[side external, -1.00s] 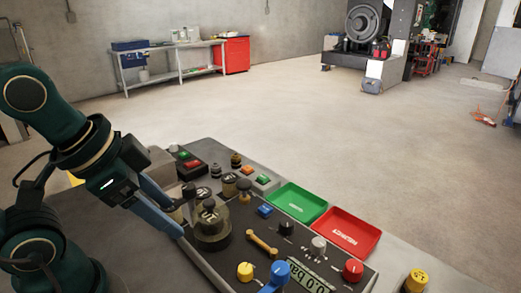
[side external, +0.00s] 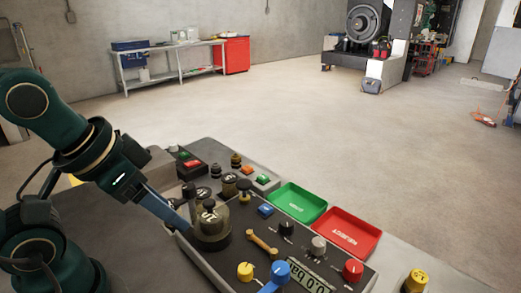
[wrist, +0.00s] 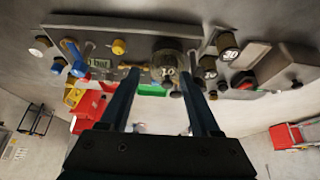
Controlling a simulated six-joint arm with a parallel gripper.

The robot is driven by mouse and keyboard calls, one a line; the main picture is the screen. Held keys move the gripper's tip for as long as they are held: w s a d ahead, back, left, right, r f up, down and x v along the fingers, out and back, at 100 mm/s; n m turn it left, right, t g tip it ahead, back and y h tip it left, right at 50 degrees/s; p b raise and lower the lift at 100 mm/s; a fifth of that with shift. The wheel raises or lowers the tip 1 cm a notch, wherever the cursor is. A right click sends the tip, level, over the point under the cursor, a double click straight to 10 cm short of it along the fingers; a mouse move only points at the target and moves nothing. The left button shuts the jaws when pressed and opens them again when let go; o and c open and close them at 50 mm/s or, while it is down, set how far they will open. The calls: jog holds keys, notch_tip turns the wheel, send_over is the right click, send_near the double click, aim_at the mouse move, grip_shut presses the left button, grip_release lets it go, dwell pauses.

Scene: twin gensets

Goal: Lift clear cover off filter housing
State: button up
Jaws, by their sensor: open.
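The clear cover (side external: 213,224) is a smoky see-through cylinder with a dark knob on top, standing upright on a round dark base on the console. A label is visible through it. In the wrist view the cover (wrist: 168,62) is ahead, in line with the gap between the fingers. My gripper (side external: 183,220) is beside the cover on its left in the side view, fingers pointing down and toward it. In the wrist view my gripper (wrist: 158,88) is open and empty. Whether a finger touches the cover cannot be told; the housing inside is mostly hidden.
Smaller capped cylinders (side external: 229,184) stand close behind the cover. A yellow wrench-like piece (side external: 262,244) lies to its right. A green tray (side external: 294,202) and a red tray (side external: 346,233) are along the console's far edge. Knobs, including a yellow one (side external: 245,271), fill the front.

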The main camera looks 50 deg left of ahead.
jog(key=o, duration=0.6)
jog(key=m+g, duration=0.2)
jog(key=m, duration=0.4)
send_near(213, 201)
notch_tip(213, 201, down, 2)
jog(key=s+d, duration=0.1)
jog(key=s, duration=0.1)
jog(key=w+f+g, duration=0.1)
jog(key=w+f+m+g, duration=0.1)
jog(key=w, duration=0.1)
jog(key=w+a+f+g, duration=0.1)
jog(key=w+f, duration=0.1)
jog(key=shift+m, duration=0.4)
jog(key=shift+f+g, duration=0.3)
jog(key=shift+f, duration=2.7)
